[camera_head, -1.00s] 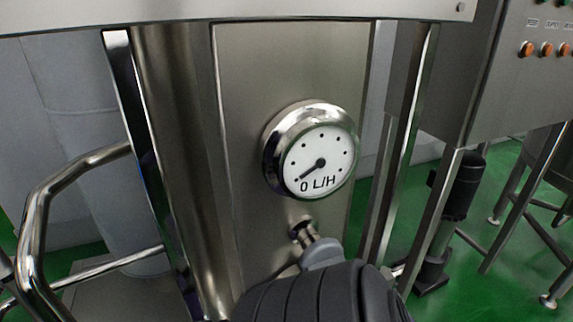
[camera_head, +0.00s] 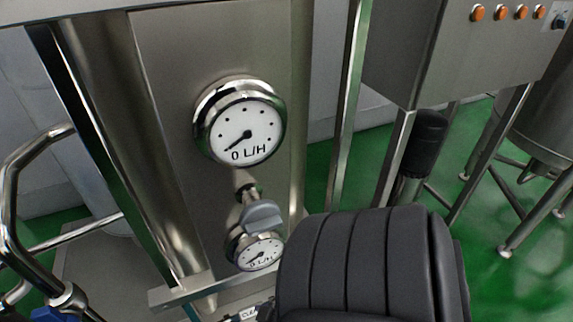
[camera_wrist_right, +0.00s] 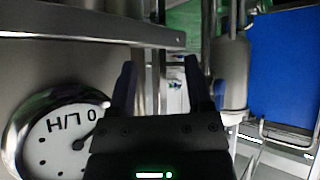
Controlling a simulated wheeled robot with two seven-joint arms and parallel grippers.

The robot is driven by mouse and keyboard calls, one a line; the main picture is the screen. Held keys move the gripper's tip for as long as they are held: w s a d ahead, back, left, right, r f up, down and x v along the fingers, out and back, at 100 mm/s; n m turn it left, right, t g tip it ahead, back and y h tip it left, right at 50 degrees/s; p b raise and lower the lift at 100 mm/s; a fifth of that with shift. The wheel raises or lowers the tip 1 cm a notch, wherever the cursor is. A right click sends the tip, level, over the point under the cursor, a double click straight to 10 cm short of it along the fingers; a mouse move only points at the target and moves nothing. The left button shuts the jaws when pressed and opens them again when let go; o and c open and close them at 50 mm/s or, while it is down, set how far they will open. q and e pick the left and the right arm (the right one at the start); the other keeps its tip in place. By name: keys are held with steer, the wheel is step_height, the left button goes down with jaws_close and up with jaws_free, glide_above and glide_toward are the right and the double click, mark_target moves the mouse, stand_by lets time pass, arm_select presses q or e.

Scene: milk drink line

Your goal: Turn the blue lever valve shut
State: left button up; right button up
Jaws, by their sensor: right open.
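A blue part (camera_head: 46,314), which looks like the lever valve, shows at the bottom left edge of the head view. It sits beside a steel pipe fitting, and most of it is cut off by the frame. My right gripper (camera_wrist_right: 162,85) is open in the right wrist view, with its two dark fingers apart and nothing seen between them. In the head view my black ribbed arm covers the lower middle and the gripper itself does not show. My left gripper is in neither view.
A steel panel carries a large round gauge (camera_head: 240,130) reading 0 L/H, a grey-handled valve (camera_head: 262,217) and a smaller gauge (camera_head: 258,253). The large gauge shows upside down beside the gripper in the wrist view. A bent steel rail (camera_head: 12,190) stands left; a control box (camera_head: 430,60) stands right.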

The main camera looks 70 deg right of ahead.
steer(key=shift+s+f+g, duration=0.15)
steer(key=shift+s+f, duration=0.05)
steer(key=shift+s, duration=0.45)
steer(key=shift+s+f+g, duration=0.15)
steer(key=shift+s, duration=0.45)
